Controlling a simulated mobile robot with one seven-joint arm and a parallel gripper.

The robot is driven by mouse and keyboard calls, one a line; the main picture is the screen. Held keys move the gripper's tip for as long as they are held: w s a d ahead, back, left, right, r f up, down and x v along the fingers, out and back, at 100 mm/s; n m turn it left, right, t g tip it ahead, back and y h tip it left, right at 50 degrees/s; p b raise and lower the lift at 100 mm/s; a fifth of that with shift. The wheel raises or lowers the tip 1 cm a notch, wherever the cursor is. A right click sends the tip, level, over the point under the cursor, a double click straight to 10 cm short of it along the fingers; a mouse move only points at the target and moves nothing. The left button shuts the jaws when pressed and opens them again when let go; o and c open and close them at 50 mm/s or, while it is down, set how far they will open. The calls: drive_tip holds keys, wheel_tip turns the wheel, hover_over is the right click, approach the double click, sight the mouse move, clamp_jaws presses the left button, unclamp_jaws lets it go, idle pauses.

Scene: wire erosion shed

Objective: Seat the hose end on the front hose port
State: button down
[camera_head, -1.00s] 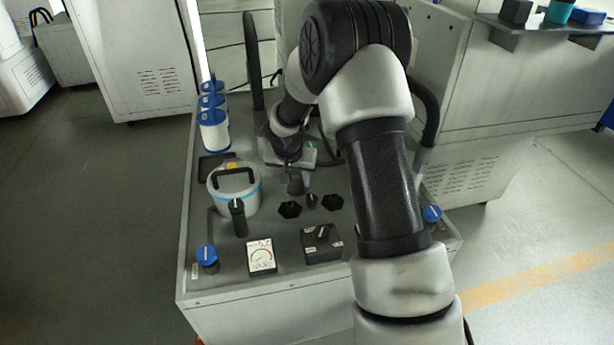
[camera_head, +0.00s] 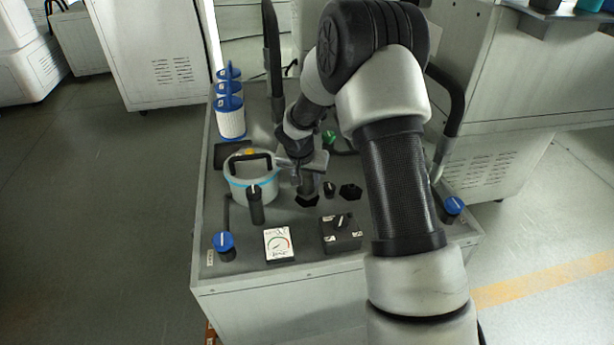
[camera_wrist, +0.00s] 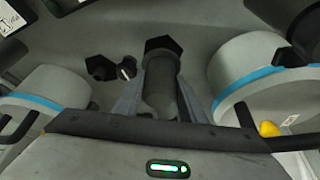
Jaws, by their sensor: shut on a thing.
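The hose end (camera_wrist: 161,88), a dark cylinder, is between the fingers of my gripper (camera_wrist: 158,108) in the wrist view, which are shut on it. Its far end lines up with a black hexagonal port (camera_wrist: 163,43); I cannot tell whether it is seated or only touching. In the head view my gripper (camera_head: 303,172) is low over the cabinet top, with the hose end (camera_head: 308,186) upright directly above the left hexagonal port (camera_head: 307,201). A second hexagonal port (camera_head: 350,191) stands free to its right. No label shows which port is the front one.
A white canister (camera_head: 243,189) with a teal band and black handle stands left of my gripper. A small knob (camera_head: 329,188) sits between the ports. A gauge (camera_head: 278,243), a switch box (camera_head: 341,233) and blue-capped knobs are nearer. Another canister (camera_wrist: 45,88) shows in the wrist view.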

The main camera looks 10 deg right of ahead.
sight(307, 187)
drive_tip(key=shift+w+f+b, duration=0.1)
drive_tip(key=shift+f+b, duration=0.2)
drive_tip(key=shift+f, duration=0.5)
drive_tip(key=shift+b, duration=0.6)
idle(0.9)
drive_tip(key=shift+f+b, duration=0.6)
idle(0.4)
drive_tip(key=c, duration=1.4)
unclamp_jaws()
drive_tip(key=shift+s+f, duration=0.1)
drive_tip(key=shift+s, duration=0.1)
drive_tip(key=p+v, duration=0.4)
drive_tip(key=v, duration=0.7)
